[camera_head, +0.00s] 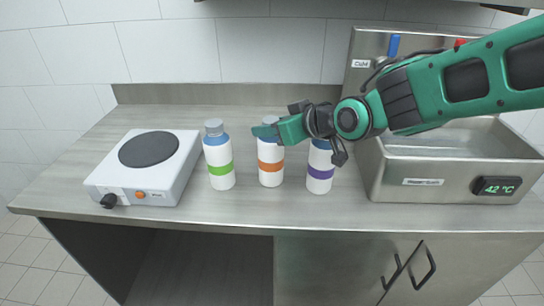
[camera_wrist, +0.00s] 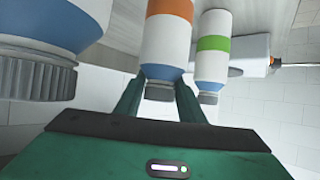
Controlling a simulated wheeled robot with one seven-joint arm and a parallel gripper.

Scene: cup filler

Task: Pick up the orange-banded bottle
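The orange-banded bottle (camera_head: 270,165) stands upright on the counter, between the other two bottles. It is white with a blue shoulder and a grey cap. My gripper (camera_head: 268,130) reaches in from the right at the height of its shoulder and cap, hiding part of its top. In the wrist view, which is upside down, the orange-banded bottle (camera_wrist: 165,40) is straight ahead. My gripper (camera_wrist: 160,82) is open, with a finger to each side of the bottle's cap and shoulder. I cannot tell whether the fingers touch it.
A green-banded bottle (camera_head: 219,160) stands close on the left, a purple-banded bottle (camera_head: 320,172) close on the right, partly under my arm. A hot plate (camera_head: 150,165) is further left. A steel water bath (camera_head: 420,182) reading 42 °C stands at right. The front counter strip is clear.

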